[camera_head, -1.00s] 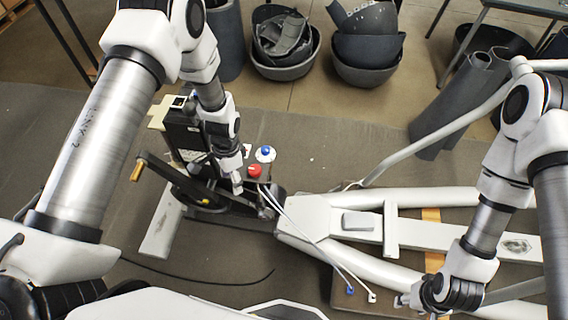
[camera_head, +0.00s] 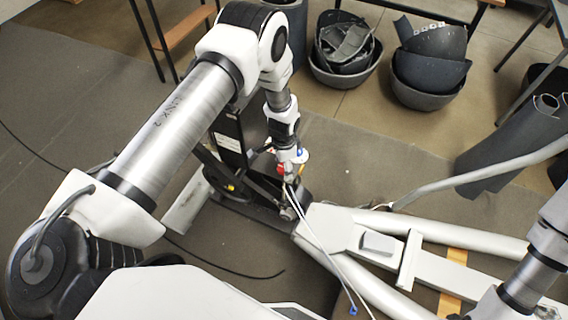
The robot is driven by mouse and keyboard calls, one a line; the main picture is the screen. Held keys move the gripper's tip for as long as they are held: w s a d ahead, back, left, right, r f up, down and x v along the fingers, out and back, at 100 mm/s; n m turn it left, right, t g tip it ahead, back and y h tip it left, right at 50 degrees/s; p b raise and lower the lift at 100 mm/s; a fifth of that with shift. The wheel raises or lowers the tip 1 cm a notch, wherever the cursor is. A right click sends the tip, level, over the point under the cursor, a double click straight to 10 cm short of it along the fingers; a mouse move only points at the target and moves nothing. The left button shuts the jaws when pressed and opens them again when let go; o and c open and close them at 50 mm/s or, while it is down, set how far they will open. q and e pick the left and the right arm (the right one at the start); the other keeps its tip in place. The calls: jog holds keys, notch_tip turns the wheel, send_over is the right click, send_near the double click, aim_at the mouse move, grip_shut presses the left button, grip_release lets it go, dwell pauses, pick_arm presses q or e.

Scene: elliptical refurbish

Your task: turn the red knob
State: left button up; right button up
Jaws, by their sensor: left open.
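The red knob (camera_head: 282,169) sits on the dark elliptical machine near the middle of the camera_head view. My left gripper (camera_head: 291,176) points down right at it, overlaps it in the picture and covers part of it. The fingers are open, but they are small here, and I cannot tell whether they touch the knob. My right arm (camera_head: 530,265) enters at the lower right, and its gripper is out of the picture.
A blue knob (camera_head: 301,153) on a white base is partly hidden behind my left gripper. Two pale cables (camera_head: 322,242) run down to a blue-tipped end. The machine's white frame (camera_head: 460,235) extends right. Dark bins (camera_head: 345,75) stand at the back.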

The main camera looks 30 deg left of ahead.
pick_arm(q)
jog(key=c, duration=1.2)
jog(key=shift+o, duration=0.2)
